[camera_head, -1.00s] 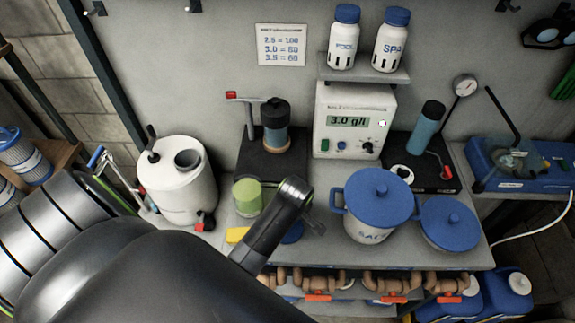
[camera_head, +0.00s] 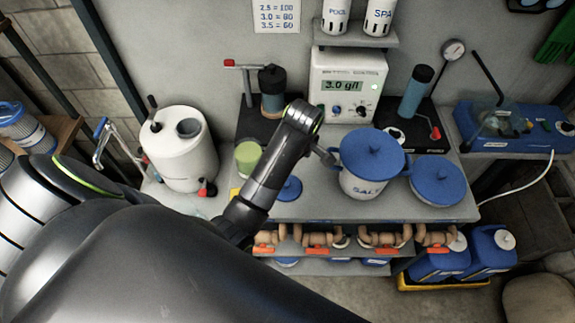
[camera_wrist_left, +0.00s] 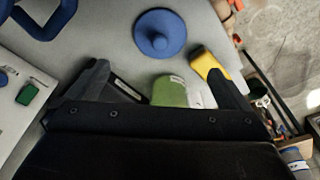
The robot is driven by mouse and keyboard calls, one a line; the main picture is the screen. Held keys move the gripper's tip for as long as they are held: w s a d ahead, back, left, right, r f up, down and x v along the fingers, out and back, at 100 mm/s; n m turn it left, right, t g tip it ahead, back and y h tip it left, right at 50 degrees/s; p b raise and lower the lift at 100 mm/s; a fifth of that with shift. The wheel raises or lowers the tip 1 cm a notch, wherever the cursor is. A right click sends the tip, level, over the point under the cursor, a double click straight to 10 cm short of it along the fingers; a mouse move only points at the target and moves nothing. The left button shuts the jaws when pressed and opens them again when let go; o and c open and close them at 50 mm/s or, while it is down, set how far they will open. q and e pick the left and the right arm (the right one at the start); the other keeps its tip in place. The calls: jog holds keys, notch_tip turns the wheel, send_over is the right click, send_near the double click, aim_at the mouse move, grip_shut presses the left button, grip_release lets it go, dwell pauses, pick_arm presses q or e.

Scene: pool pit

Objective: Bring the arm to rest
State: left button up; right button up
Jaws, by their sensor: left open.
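My left arm (camera_head: 265,170) comes in from the left in the head view and reaches over the counter. Its wrist is beside the white SALT pot (camera_head: 360,187), on the pot's left. Only a small part of the left gripper shows there. In the left wrist view the left gripper (camera_wrist_left: 156,68) is open, with its two dark fingers wide apart and nothing held between them. A blue round lid (camera_wrist_left: 160,33) lies on the counter past the fingertips. A green cup (camera_wrist_left: 170,92) and a yellow item (camera_wrist_left: 208,65) show near the fingers. My right gripper is not in view.
The counter (camera_head: 330,208) holds a white tank (camera_head: 180,160), a meter reading 3.0 g/l (camera_head: 347,85) and another blue lid (camera_head: 437,183). Pipes with orange valve handles (camera_head: 320,250) run below its front edge. Blue canisters (camera_head: 490,252) stand lower right.

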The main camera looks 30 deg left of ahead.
pick_arm(q)
jog(key=s+a+m+t, duration=0.2)
jog(key=s+a+m, duration=0.2)
jog(key=s+m, duration=0.55)
jog(key=s+a+m+t, duration=0.1)
jog(key=s+a+m, duration=0.3)
jog(key=s, duration=1.1)
notch_tip(320, 180, down, 32)
jog(key=g+b, duration=0.1)
jog(key=b, duration=0.7)
jog(key=s+f+b, duration=0.3)
jog(key=s+f, duration=0.4)
jog(key=f, duration=0.4)
jog(key=s+f+g+b, duration=0.1)
jog(key=s+f+b, duration=0.2)
jog(key=s+f, duration=0.5)
notch_tip(320, 180, down, 4)
jog(key=shift+s+d+r+h, duration=0.2)
jog(key=shift+s+d+h, duration=0.1)
jog(key=shift+h, duration=0.1)
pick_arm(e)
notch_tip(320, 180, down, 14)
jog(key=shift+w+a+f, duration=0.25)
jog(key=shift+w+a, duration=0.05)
